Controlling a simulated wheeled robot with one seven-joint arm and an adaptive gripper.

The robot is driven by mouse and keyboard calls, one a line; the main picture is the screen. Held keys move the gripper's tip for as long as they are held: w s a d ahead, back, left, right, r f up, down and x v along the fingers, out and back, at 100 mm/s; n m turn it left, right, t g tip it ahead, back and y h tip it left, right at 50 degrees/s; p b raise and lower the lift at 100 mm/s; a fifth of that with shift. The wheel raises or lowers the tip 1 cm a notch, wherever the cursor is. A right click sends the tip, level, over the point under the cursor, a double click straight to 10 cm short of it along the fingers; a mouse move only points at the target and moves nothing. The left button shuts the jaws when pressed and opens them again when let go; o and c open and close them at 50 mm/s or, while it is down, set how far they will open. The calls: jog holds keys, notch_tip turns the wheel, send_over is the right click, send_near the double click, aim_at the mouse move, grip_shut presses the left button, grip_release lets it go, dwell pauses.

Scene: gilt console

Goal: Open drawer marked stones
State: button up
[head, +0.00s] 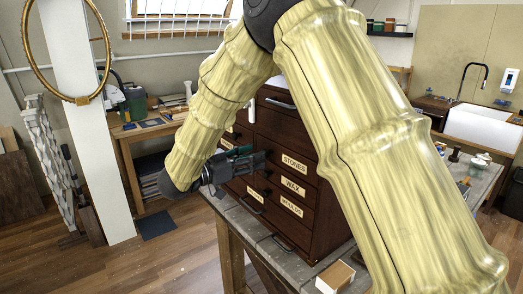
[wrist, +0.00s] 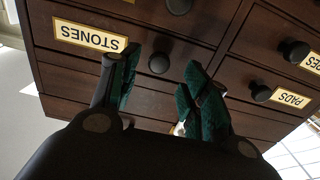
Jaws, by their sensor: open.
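A dark wooden drawer chest (head: 325,215) stands on a grey-topped bench. The drawer marked STONES (head: 294,162) appears closed; its label shows upside down in the wrist view (wrist: 90,37). Its round dark knob (wrist: 159,62) sits beside the label. My gripper (head: 262,158) is open and empty at the drawer front. In the wrist view, its two teal-padded fingers (wrist: 161,66) appear on either side of the knob. I cannot tell whether they touch it. In the head view, my gripper hides that knob.
The WAX drawer (head: 292,186) lies below the STONES drawer. Other knobs and a PADS label (wrist: 291,97) are close by. A small box (head: 335,277) stands on the bench in front. My arm hides much of the chest's top and right.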

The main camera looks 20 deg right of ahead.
jog(key=p+x, duration=0.1)
jog(key=x, duration=0.3)
jog(key=shift+r, duration=0.1)
jog(key=shift+s, duration=0.1)
grip_shut()
